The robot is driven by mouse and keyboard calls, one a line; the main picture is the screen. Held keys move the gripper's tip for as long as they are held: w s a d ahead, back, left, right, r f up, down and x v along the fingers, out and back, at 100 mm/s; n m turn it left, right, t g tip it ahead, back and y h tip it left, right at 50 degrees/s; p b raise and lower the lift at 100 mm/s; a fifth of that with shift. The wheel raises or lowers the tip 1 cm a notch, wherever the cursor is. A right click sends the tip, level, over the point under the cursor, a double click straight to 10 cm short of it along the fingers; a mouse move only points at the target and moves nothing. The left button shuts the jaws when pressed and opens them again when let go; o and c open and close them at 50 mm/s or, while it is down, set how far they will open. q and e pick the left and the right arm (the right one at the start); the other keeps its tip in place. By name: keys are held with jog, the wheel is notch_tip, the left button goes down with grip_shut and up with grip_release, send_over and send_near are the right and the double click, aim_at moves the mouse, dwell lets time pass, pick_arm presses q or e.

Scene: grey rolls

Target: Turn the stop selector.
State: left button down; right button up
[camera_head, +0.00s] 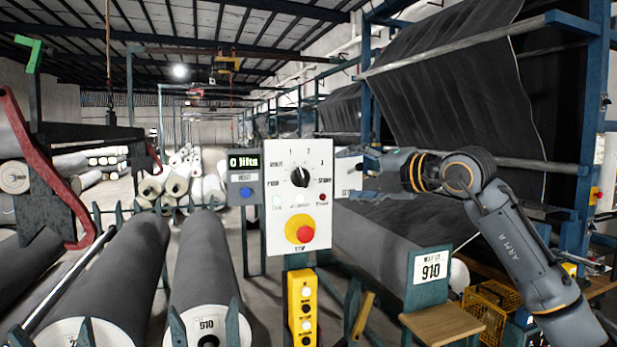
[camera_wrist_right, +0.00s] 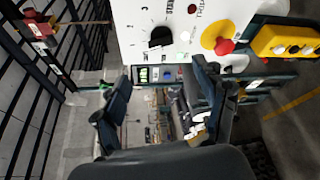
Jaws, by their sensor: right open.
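The stop selector, a black rotary knob (camera_head: 300,177), sits on the upper part of a white control panel (camera_head: 283,213). A dial with small numbers and words surrounds it; its exact setting is hard to read. The selector (camera_wrist_right: 160,38) also shows at the top of the right wrist view. My right gripper (camera_head: 350,174) is just right of the panel in the head view, fingers pointing left. My left gripper is not in view.
A red button on a yellow disc (camera_head: 300,230) sits below the selector. A small display box (camera_head: 244,176) adjoins the panel's left, and a yellow button box (camera_head: 302,307) hangs below. Large grey rolls (camera_head: 205,268) lie on both sides.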

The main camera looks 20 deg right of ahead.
aim_at(306, 177)
jog(key=p+x, duration=0.2)
jog(key=x, duration=0.4)
jog(key=p+x, duration=0.3)
jog(key=x, duration=0.3)
jog(key=shift+w+a+r+p, duration=0.15)
jog(key=shift+a+r+p, duration=0.05)
jog(key=shift+a+p, duration=0.1)
jog(key=shift+w+a+f, duration=0.15)
jog(key=shift+w+f, duration=0.1)
jog(key=shift+w, duration=0.35)
jog(key=c, duration=1.2)
